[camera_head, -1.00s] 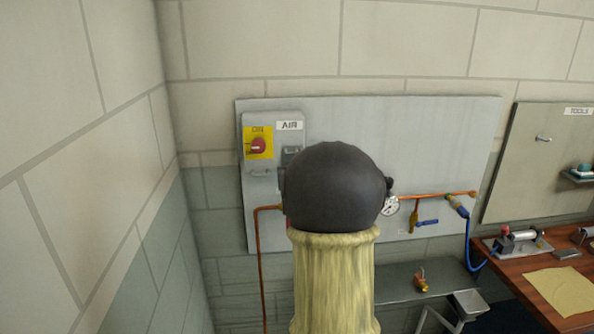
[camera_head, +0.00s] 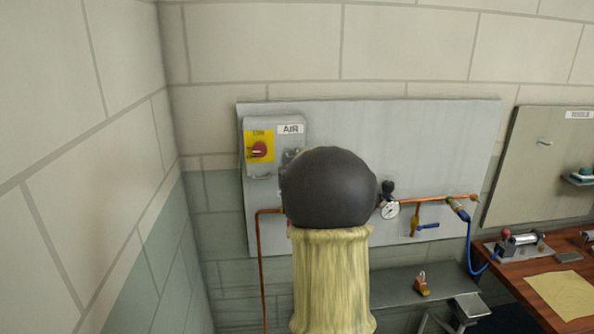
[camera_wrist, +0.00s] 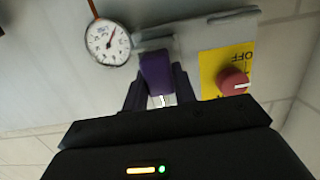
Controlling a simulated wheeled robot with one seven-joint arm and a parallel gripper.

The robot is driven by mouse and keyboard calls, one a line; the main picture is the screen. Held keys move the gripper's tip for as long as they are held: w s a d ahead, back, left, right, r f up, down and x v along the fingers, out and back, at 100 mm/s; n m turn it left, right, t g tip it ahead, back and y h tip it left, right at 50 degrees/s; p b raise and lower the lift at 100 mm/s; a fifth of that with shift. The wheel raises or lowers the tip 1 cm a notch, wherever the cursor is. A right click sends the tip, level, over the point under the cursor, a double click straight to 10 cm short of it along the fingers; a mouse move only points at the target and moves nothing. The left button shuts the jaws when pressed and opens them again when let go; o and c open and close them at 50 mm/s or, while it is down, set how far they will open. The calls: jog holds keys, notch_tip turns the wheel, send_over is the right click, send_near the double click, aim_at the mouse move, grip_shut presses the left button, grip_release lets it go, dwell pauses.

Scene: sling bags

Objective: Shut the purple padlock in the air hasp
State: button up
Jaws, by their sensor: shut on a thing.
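The purple padlock (camera_wrist: 157,72) is between the dark fingers of my gripper (camera_wrist: 159,92) in the wrist view. My gripper is shut on it. A bright metal bit shows at its near end; I cannot tell whether its shackle is open or closed. The grey AIR box (camera_head: 261,170) hangs on the wall panel, with a red knob (camera_head: 259,150) on a yellow plate. In the wrist view the padlock is close to this box (camera_wrist: 190,42), which appears upside down. The hasp is not clear, and contact with it cannot be told. In the head view my arm hides my gripper and the padlock.
A pressure gauge (camera_head: 389,209) and a copper pipe (camera_head: 430,201) with a blue-handled valve (camera_head: 428,226) are right of my arm. A grey shelf (camera_head: 385,292) below bears a small red-and-yellow padlock-like thing (camera_head: 422,284). A wooden bench (camera_head: 520,284) stands at right.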

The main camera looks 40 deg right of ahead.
jog(key=shift+x, duration=1.2)
dwell(0.7)
jog(key=o, duration=1.7)
jog(key=shift+o, duration=0.2)
jog(key=f+b+v, duration=0.1)
jog(key=b+v, duration=0.3)
jog(key=v, duration=0.3)
dwell(0.5)
